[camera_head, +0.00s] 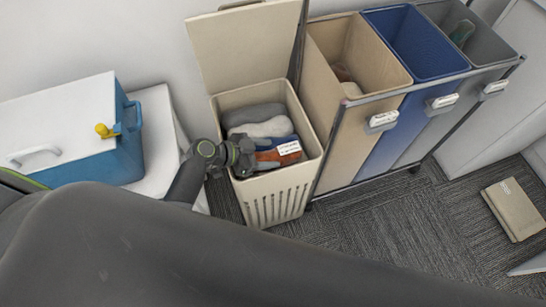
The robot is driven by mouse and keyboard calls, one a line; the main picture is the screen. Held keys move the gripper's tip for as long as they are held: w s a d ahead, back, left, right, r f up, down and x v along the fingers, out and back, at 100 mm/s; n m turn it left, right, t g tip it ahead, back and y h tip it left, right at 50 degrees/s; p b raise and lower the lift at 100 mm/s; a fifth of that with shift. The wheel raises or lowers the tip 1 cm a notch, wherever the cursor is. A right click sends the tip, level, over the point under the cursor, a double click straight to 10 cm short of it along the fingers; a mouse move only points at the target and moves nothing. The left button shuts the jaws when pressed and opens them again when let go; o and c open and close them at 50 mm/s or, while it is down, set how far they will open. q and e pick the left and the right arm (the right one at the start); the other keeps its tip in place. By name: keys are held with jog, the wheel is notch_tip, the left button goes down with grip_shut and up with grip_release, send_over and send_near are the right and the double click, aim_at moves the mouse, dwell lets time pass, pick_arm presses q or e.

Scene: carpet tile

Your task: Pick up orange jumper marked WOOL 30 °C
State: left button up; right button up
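The orange jumper (268,165) lies in the open beige hamper (272,203), on the side nearer me. A white label (289,148) with print too small to read lies at its right end. Blue clothing (294,138) and rolled grey clothing (262,127) lie behind it. My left gripper (246,163) reaches over the hamper's left rim, at the left end of the orange jumper. Its fingers are small and dark, so I cannot tell whether they are open or touch the cloth. My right gripper is out of view.
The hamper's raised lid (245,42) stands behind it. A sorter with beige (335,150), blue (415,45) and grey (480,45) bins stands to the right. A blue cooler (127,160) with a white lid is at left. A tan book-like item (514,208) lies on the carpet at right.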

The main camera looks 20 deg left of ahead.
pick_arm(q)
jog(key=c, duration=0.4)
jog(key=shift+c, duration=0.2)
jog(key=shift+r, duration=0.15)
